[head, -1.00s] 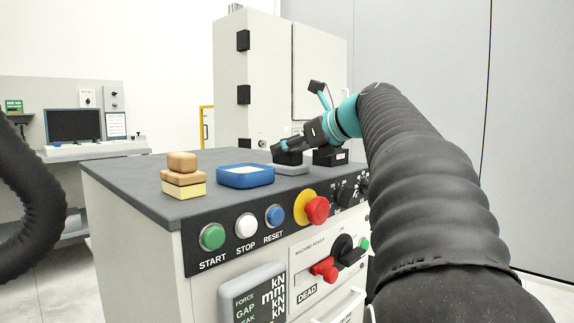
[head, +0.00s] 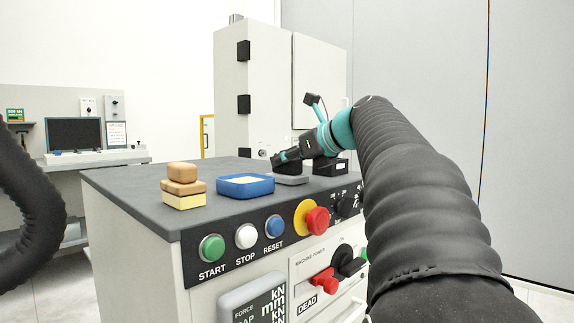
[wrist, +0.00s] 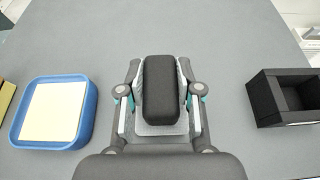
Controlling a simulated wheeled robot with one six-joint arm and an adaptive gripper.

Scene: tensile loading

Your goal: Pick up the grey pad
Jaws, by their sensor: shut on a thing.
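The grey pad (wrist: 160,88) is a dark, rounded block in the middle of the wrist view, between the two fingers of my gripper (wrist: 160,72). My gripper is shut on it from both sides. A lighter grey plate (wrist: 160,129) shows beneath the pad. In the head view my gripper (head: 287,160) reaches in from the right, low over the bench, and partly hides the pad. The plate (head: 291,180) lies on the bench there. I cannot tell whether the pad touches it.
A blue tray (head: 262,187) with a cream inside is left of the plate. Stacked wooden blocks (head: 183,186) stand farther left. An open black box (wrist: 262,103) is to the right. Buttons line the front of the grey bench top (head: 130,186).

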